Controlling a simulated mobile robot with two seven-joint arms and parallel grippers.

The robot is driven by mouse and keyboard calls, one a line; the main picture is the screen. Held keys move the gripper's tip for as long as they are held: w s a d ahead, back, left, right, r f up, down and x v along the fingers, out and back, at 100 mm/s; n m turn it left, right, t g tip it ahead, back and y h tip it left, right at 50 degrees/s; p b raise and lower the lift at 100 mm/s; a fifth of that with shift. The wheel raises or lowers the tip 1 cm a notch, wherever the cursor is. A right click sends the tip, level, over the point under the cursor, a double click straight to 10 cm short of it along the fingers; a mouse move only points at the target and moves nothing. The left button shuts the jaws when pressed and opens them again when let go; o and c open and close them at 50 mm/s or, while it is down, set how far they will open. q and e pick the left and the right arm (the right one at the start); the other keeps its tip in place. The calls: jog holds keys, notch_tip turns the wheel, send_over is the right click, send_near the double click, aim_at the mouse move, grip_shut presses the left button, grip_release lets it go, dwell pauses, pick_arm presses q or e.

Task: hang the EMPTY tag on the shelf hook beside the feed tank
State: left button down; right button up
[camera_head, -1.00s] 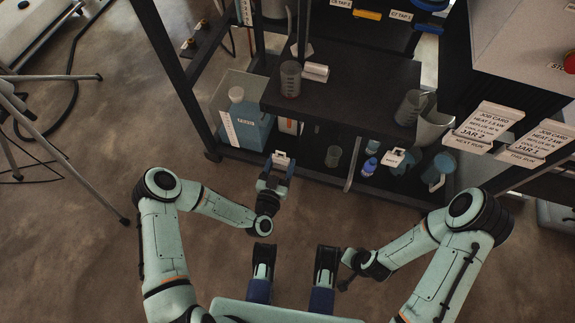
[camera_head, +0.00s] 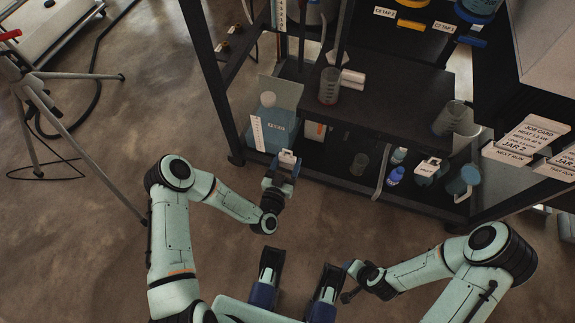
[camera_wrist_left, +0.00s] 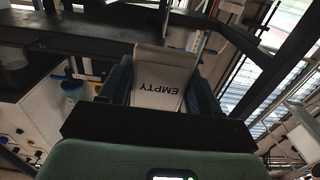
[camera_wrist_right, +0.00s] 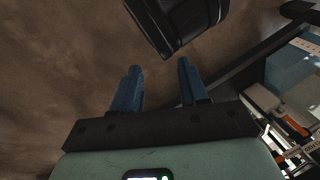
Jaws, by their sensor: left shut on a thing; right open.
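My left gripper (camera_head: 281,170) is shut on the white EMPTY tag (camera_wrist_left: 160,82). The tag (camera_head: 287,157) is held in front of the shelf's lower left part, and its black lettering reads clearly in the left wrist view. A clear tank of blue liquid (camera_head: 268,130) with a white scale strip stands at the lower left of the shelf, just behind the tag. Another vessel with a scale stands higher, cut by the top edge; I cannot tell which is the feed tank. No hook can be made out. My right gripper (camera_wrist_right: 156,85) is open and empty above the floor.
The dark shelf (camera_head: 390,92) holds a beaker (camera_head: 329,86), a jug (camera_head: 449,118), blue bottles (camera_head: 395,176) and a white tag-like piece (camera_head: 428,168). Job cards (camera_head: 530,135) hang at right. A tripod (camera_head: 75,135) stands left. The floor between tripod and shelf is clear.

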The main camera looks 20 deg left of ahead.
pick_arm(q)
jog(key=w+b, duration=0.2)
jog(key=w, duration=0.5)
jog(key=shift+w+d, duration=0.2)
jog(key=shift+w, duration=0.2)
pick_arm(e)
jog(key=shift+t, duration=0.3)
jog(key=f, duration=0.1)
jog(key=w+d+f, duration=0.2)
jog(key=shift+f, duration=0.25)
jog(key=shift+r, duration=0.15)
pick_arm(q)
jog(key=shift+w+b, duration=1.6)
jog(key=shift+w, duration=1.15)
pick_arm(e)
jog(key=shift+w+f+h, duration=0.1)
jog(key=shift+f+h, duration=0.2)
jog(key=shift+f, duration=1.3)
